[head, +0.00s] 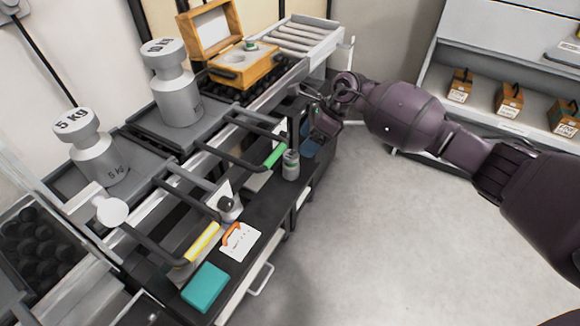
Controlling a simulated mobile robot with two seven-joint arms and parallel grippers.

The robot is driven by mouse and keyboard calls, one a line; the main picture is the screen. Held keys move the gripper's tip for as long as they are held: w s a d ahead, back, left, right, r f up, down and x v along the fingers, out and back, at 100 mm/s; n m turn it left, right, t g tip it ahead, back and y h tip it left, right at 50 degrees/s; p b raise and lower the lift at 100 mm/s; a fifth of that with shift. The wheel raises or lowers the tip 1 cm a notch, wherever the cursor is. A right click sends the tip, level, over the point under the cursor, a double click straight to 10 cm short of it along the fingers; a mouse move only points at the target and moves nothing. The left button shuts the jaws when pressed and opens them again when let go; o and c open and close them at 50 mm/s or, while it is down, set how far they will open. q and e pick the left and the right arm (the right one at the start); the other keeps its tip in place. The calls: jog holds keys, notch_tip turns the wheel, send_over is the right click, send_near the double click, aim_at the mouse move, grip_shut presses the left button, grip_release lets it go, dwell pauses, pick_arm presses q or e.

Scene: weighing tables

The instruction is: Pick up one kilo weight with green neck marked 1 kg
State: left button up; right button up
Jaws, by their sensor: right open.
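A small grey cylindrical weight (291,165) with a narrower neck stands upright on the dark lower shelf, beside a green-handled tool. Its neck looks faintly green, but its marking is too small to read. Another small weight with a green neck (250,46) sits in the open wooden box (247,70) on the upper level. My right gripper (308,128) is open and empty, above and slightly right of the weight on the shelf, apart from it. My left gripper is not in view.
Large 10 kg (178,98) and 5 kg (98,160) weights stand on scales at left. Dark bar handles (190,194) overhang the lower shelf. A teal block (205,287) and an orange-clipped card (239,241) lie nearer. The floor (390,240) at right is clear.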

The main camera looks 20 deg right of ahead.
aim_at(296, 154)
jog(key=shift+x, duration=0.95)
jog(key=b+x, duration=0.2)
jog(key=x, duration=0.2)
jog(key=shift+w+f, duration=0.1)
jog(key=shift+f, duration=0.2)
jog(key=shift+a+f, duration=0.15)
jog(key=shift+w, duration=0.1)
jog(key=shift+c, duration=0.4)
grip_shut()
